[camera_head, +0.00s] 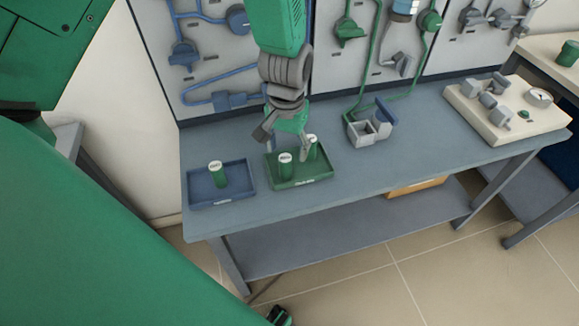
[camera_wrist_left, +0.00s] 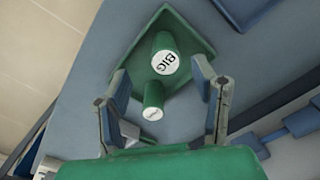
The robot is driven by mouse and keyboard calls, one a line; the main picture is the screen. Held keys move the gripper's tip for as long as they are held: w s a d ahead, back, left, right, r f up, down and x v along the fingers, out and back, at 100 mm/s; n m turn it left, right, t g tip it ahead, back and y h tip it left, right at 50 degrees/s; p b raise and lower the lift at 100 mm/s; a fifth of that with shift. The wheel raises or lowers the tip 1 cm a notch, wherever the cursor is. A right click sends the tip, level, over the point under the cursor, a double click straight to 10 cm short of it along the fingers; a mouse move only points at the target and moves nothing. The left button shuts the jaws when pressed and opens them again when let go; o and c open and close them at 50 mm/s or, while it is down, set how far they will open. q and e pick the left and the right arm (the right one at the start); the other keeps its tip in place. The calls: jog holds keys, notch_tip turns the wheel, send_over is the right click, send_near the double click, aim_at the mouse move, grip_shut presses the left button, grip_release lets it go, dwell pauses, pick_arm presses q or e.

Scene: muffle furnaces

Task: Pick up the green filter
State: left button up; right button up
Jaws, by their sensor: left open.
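Two upright green cylinders with white labelled tops, which look like filters, stand in a green tray (camera_head: 303,180). One filter (camera_head: 285,167) is nearer the front and the other filter (camera_head: 313,150) is behind to the right. In the left wrist view, one filter (camera_wrist_left: 165,58) reads "BIG", and a narrower-looking filter (camera_wrist_left: 153,97) appears between my fingers. A third green filter (camera_head: 220,176) stands in a blue tray (camera_head: 203,199). My left gripper (camera_head: 287,146) points down over the green tray, open, its right finger close beside the rear filter; contact is unclear.
The trays sit on a grey-blue workbench (camera_head: 345,182). A grey block fixture (camera_head: 368,130) lies right of the green tray. A pegboard with blue, green and grey fittings (camera_head: 215,60) rises behind. A beige board with fittings (camera_head: 510,115) is at the far right.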

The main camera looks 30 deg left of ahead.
aim_at(284, 157)
pick_arm(q)
jog(key=shift+a+f, duration=0.25)
jog(key=shift+f, duration=0.05)
jog(key=f, duration=0.3)
jog(key=f+b, duration=0.1)
jog(key=shift+a+f, duration=0.3)
jog(key=shift+d+f, duration=0.2)
jog(key=shift+d+r, duration=0.1)
jog(key=shift+d, duration=0.15)
jog(key=shift+c, duration=1.1)
jog(key=shift+a, duration=0.15)
grip_shut()
jog(key=shift+a, duration=0.15)
